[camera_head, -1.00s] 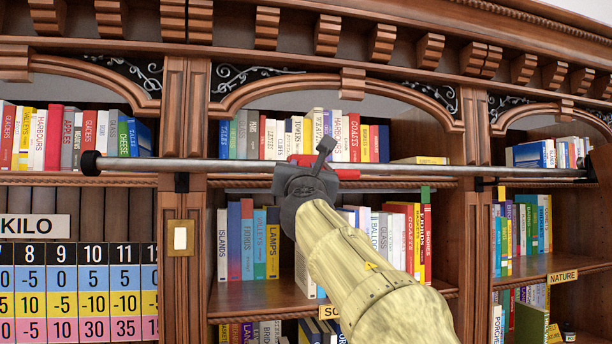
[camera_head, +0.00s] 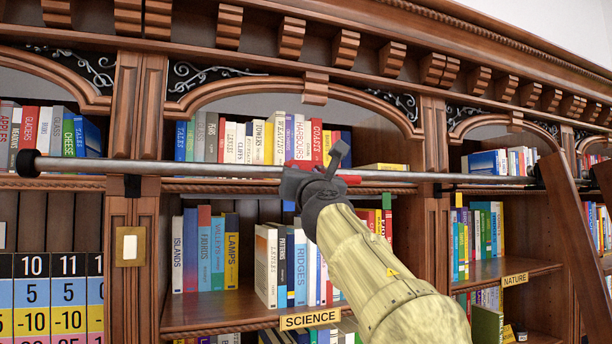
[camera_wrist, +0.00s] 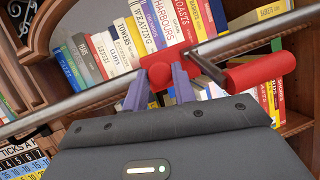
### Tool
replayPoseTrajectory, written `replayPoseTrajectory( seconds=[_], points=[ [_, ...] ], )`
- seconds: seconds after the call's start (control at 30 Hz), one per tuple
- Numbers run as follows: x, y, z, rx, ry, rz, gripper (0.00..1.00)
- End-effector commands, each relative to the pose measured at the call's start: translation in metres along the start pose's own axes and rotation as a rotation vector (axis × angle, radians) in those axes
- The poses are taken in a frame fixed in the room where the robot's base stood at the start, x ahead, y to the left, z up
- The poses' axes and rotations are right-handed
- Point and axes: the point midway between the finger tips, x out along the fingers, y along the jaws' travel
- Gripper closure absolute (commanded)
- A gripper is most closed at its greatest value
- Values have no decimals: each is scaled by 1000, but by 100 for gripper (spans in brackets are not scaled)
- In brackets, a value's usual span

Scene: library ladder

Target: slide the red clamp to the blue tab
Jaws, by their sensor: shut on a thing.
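The red clamp (camera_head: 300,163) sits on the long metal rail (camera_head: 220,170) in the head view, partly hidden by my gripper (camera_head: 318,180). In the wrist view my gripper (camera_wrist: 159,84) has its two purple-grey fingers shut around the clamp's round red knob (camera_wrist: 158,74). A red cylinder (camera_wrist: 262,72) shows to the right of the fingers, by a dark bar. A small blue patch (camera_head: 289,206), apparently the blue tab, shows below the rail, just left of and below my gripper. I cannot make it out in the wrist view.
A green tab (camera_head: 387,200) and a yellow tab (camera_head: 459,199) stand farther right below the rail. The rail has a black left end knob (camera_head: 28,163). Bookshelves fill the background, with a wooden ladder (camera_head: 572,225) at the right.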

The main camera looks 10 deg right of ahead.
Motion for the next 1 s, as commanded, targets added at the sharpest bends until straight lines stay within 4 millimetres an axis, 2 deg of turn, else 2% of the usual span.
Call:
replayPoseTrajectory(
  seconds=[0.07,0.1,0.13,0.43,0.57,0.77,1.0],
  points=[
    [0,0,3,1,-5,0,100],
    [0,0,3,1,-5,0,72],
    [0,0,3,0,-5,0,66],
    [-1,-1,1,-1,-2,-1,65],
    [-8,-1,0,-1,-3,-1,65],
    [-36,-1,-3,0,-3,-1,65],
    [-80,-2,-2,0,-4,-2,65]
  ],
)
